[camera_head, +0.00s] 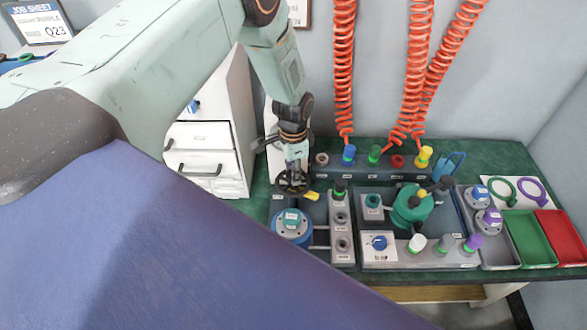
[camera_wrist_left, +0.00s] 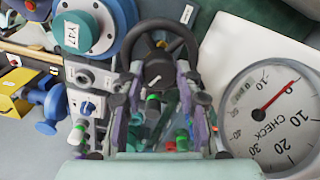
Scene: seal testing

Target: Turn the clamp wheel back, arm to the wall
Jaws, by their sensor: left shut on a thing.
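The clamp wheel (camera_head: 292,187) is a dark spoked handwheel at the left end of the green bench, just above a blue flanged part with a teal, labelled top (camera_head: 291,218). My left gripper (camera_head: 295,168) comes down onto the wheel from above and is shut on it. In the left wrist view, the wheel (camera_wrist_left: 187,47) sits at the tips of my two fingers (camera_wrist_left: 158,80), with a marked dark hub in its middle. A yellow tab (camera_head: 311,196) shows beside the wheel; I cannot tell whether it is joined to it. My right gripper is out of view.
A round gauge marked CHECK (camera_wrist_left: 272,112) stands close beside the fingers in the left wrist view. A grey block with ports (camera_head: 342,229) is right of the wheel. Orange coiled hoses (camera_head: 343,70) hang behind. Green (camera_head: 528,240) and red (camera_head: 561,238) trays are at the far right.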

